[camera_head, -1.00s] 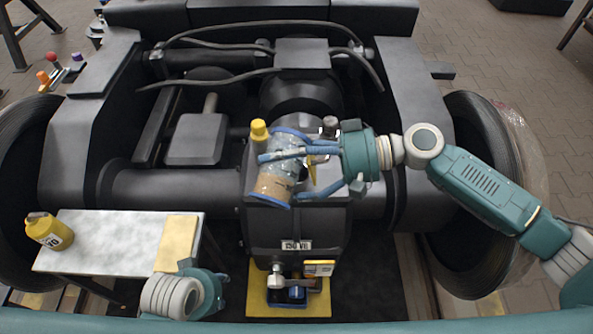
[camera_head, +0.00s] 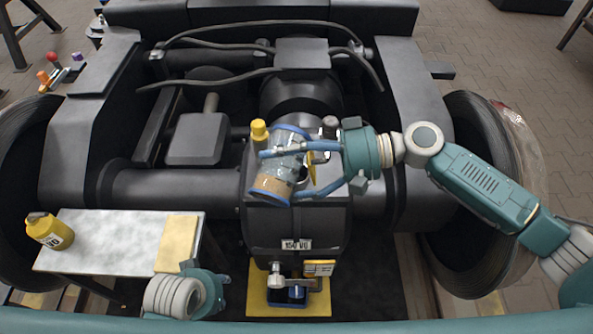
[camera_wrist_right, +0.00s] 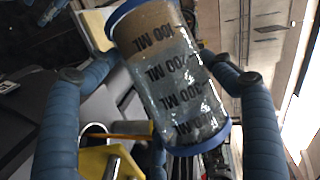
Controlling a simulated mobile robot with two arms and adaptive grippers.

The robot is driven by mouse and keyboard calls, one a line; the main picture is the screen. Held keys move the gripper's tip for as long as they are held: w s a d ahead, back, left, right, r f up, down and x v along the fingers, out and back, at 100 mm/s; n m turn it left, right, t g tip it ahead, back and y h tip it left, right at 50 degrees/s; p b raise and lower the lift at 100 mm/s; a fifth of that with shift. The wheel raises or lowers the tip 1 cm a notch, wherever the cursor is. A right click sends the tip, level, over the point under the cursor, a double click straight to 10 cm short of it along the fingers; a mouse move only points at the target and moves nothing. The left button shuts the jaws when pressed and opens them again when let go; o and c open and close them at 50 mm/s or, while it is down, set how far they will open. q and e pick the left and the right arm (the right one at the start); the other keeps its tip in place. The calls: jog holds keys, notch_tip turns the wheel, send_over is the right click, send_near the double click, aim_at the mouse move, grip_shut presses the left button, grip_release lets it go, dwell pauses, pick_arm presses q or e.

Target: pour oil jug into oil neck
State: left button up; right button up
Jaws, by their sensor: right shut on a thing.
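The oil jug (camera_head: 287,160) is a clear cylinder with blue rims and amber oil toward its near end in the head view.
A yellow-capped fitting (camera_head: 258,131) and a grey plug (camera_head: 329,126) stand close to the jug. A side table (camera_head: 100,230) holds a yellow bottle (camera_head: 50,231) and a yellow pad (camera_head: 176,243). Small items lie on a yellow mat (camera_head: 256,300) below the housing.

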jog(key=shift+w+r+m, duration=0.25)
jog(key=shift+r+m, duration=0.05)
jog(key=shift+r, duration=0.05)
dwell(1.0)
pick_arm(q)
jog(key=shift+s+f, duration=0.1)
jog(key=shift+f, duration=0.05)
pick_arm(e)
jog(key=shift+d+r+y, duration=0.1)
jog(key=shift+y, duration=0.2)
jog(key=shift+w+r+m, duration=0.1)
jog(key=shift+w+m, duration=0.05)
jog(key=shift+m, duration=0.15)
pick_arm(q)
jog(key=shift+f, duration=0.45)
pick_arm(e)
jog(key=shift+r+m+g, duration=0.25)
jog(key=shift+m+g, duration=0.05)
pick_arm(q)
jog(key=shift+f, duration=0.15)
pick_arm(e)
jog(key=shift+r+y+p, duration=0.15)
jog(key=shift+y+p, duration=0.15)
pick_arm(q)
jog(key=shift+f, duration=0.3)
jog(key=shift+f, duration=0.1)
pick_arm(e)
jog(key=shift+w+m, duration=0.1)
jog(key=shift+m, duration=0.2)
